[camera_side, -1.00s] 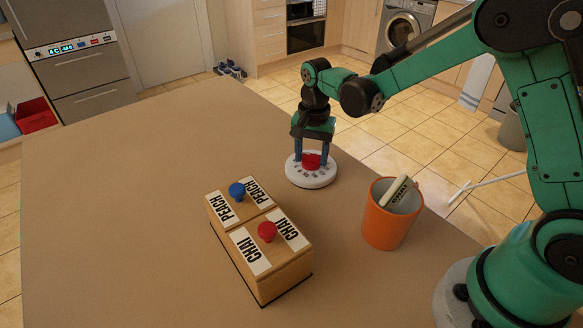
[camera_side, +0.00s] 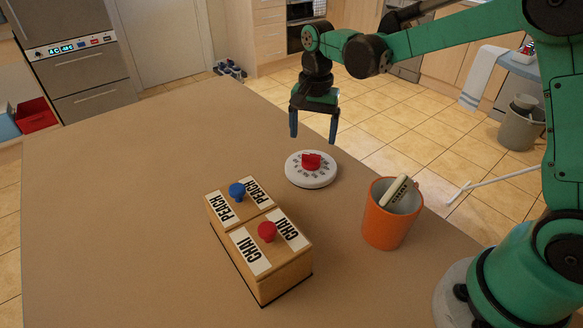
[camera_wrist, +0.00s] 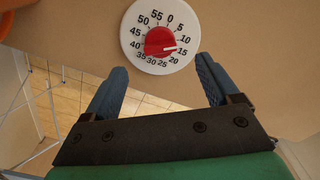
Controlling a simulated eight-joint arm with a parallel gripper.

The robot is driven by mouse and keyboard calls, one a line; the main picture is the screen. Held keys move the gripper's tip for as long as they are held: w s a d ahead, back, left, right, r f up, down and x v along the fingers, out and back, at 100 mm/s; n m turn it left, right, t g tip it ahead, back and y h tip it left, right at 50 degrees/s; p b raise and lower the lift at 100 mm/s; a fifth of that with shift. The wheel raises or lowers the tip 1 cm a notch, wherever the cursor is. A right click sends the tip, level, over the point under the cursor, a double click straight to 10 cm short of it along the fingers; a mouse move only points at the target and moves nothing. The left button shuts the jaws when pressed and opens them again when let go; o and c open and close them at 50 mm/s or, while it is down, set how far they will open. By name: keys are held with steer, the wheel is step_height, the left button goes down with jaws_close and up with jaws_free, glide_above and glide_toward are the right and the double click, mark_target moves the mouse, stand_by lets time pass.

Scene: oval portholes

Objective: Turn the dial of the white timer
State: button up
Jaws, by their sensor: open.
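The white timer (camera_side: 311,176) lies flat on the table near its far right edge. Its red dial (camera_side: 312,161) sits at the middle of the white face. In the wrist view the timer (camera_wrist: 133,42) is at the top, with numbers around the red dial (camera_wrist: 158,42), whose white pointer line aims near 15. My gripper (camera_side: 314,138) is open and empty, above the timer and apart from it. In the wrist view my gripper's blue fingers (camera_wrist: 161,84) are spread wide, below the timer in the picture.
An orange mug (camera_side: 388,226) holding a light labelled stick (camera_side: 397,191) stands right of the timer. A wooden box (camera_side: 275,273) with PEACH and CHAI labels and blue and red knobs stands in front. The table's left side (camera_side: 120,210) is clear.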

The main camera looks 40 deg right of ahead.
mark_target(303, 167)
steer(key=shift+c, duration=1)
steer(key=s+a, duration=0.1)
steer(key=a, duration=0.1)
steer(key=a+r+h, duration=0.1)
steer(key=a, duration=0.1)
steer(key=s+a+r+t+h, duration=0.1)
steer(key=a, duration=0.1)
steer(key=shift+s+r, duration=0.1)
steer(key=shift+s, duration=0.2)
jaws_close()
steer(key=s+a+r+t+h, duration=0.2)
steer(key=a, duration=0.1)
steer(key=x, duration=1)
steer(key=shift+s+a+f, duration=0.25)
steer(key=shift+s+a, duration=0.05)
steer(key=shift+w+d+r, duration=0.1)
steer(key=shift+w+d, duration=0.25)
steer(key=shift+d, duration=0.2)
steer(key=shift+w+d, duration=0.35)
steer(key=shift+d, duration=0.15)
steer(key=shift+w+d, duration=0.4)
steer(key=shift+d, duration=0.15)
